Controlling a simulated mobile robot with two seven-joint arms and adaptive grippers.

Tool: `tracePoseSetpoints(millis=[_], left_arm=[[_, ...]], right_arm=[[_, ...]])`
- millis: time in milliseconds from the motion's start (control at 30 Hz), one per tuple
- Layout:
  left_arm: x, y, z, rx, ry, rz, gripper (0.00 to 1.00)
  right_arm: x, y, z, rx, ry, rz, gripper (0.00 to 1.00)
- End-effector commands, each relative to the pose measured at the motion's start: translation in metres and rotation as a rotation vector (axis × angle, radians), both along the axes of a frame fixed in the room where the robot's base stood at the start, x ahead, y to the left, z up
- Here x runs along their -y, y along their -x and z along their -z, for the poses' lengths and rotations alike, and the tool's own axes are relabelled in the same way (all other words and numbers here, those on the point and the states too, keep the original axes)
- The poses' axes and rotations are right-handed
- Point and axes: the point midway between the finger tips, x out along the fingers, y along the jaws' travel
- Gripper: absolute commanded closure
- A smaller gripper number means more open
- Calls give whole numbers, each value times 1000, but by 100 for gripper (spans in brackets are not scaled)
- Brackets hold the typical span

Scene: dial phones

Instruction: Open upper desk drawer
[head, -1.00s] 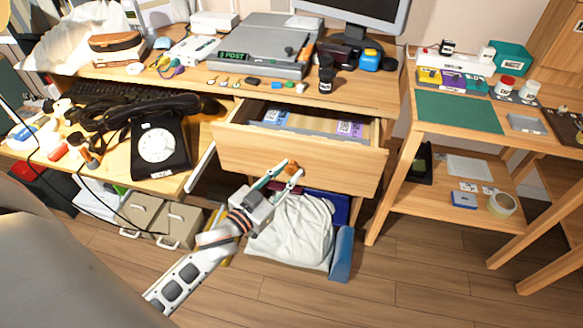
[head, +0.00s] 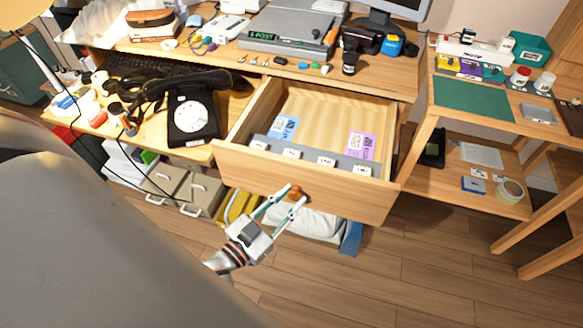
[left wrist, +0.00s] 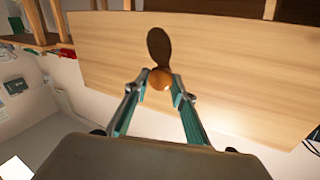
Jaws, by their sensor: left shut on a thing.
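The upper desk drawer (head: 252,185) is pulled well out of the desk, its wooden front facing me. Its inside shows a bare wooden floor (head: 318,105), a grey divider strip with white labels near the front, and a blue and a purple card. The round orange-brown knob (head: 295,192) sits at the middle of the drawer front. My left gripper (head: 289,196) is shut on the knob; in the left wrist view the two fingertips (left wrist: 161,85) hold the knob (left wrist: 160,79) from both sides. My right gripper is not in view.
A black dial phone (head: 192,115) stands on the desk left of the drawer. A wooden side table (head: 425,130) with a green mat (head: 473,105) stands to the right. A white bag (head: 302,222) lies beneath the drawer. Bare floor (head: 420,270) is free at lower right.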

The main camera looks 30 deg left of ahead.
Motion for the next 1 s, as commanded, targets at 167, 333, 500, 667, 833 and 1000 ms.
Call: tracePoseSetpoints(millis=[167,333,500,667,833,1000], left_arm=[[1,3,1,-2,0,1,100],[1,3,1,-3,0,1,100],[1,3,1,-3,0,1,69],[1,2,1,-2,0,1,69],[1,5,1,-2,0,0,69],[-2,27,2,-5,0,0,69]], right_arm=[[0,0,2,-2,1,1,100],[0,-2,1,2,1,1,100],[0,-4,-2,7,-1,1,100],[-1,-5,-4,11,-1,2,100],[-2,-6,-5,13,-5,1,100],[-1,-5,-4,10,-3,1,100]])
